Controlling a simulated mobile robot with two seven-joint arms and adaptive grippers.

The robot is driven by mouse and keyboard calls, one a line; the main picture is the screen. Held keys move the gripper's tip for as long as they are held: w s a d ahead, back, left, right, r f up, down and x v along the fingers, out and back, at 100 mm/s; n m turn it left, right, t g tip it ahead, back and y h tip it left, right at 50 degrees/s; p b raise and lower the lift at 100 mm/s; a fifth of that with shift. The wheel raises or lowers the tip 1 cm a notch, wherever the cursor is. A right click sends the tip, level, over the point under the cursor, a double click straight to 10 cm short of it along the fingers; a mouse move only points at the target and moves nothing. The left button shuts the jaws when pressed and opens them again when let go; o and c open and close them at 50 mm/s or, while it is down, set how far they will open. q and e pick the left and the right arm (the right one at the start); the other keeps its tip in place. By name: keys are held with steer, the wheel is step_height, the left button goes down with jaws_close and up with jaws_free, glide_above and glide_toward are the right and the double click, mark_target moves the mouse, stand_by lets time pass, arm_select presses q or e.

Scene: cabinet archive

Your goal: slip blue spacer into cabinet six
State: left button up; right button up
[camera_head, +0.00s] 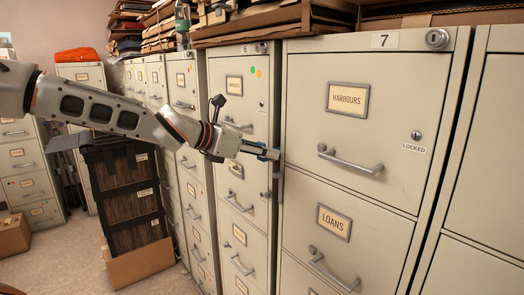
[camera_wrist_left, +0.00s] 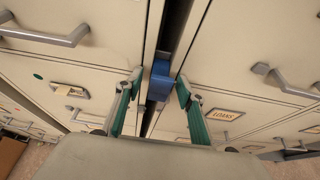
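Cabinet six (camera_head: 228,62) is the tall beige cabinet marked 6, left of cabinet seven (camera_head: 345,60). My left gripper (camera_head: 270,153) is at the narrow dark gap between their fronts, at about upper-drawer height. In the left wrist view, its green-padded fingers (camera_wrist_left: 160,88) stand apart on either side of the blue spacer (camera_wrist_left: 160,80). Slim gaps seem to show between fingers and spacer, so it looks open around it. The spacer sits at the mouth of the gap; how deep it reaches is hidden. My right gripper is not in view.
Drawer handles of cabinet seven (camera_head: 350,163) stick out just right of my left gripper, and handles of cabinet six (camera_head: 238,203) to its left. Folders (camera_head: 290,18) are piled on top.

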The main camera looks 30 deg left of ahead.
arm_select(q)
steer(key=p+v, duration=0.5)
steer(key=v, duration=0.2)
stand_by(0.7)
steer(key=v, duration=1.2)
stand_by(0.5)
steer(key=shift+d+r, duration=0.1)
steer(key=shift+d, duration=0.05)
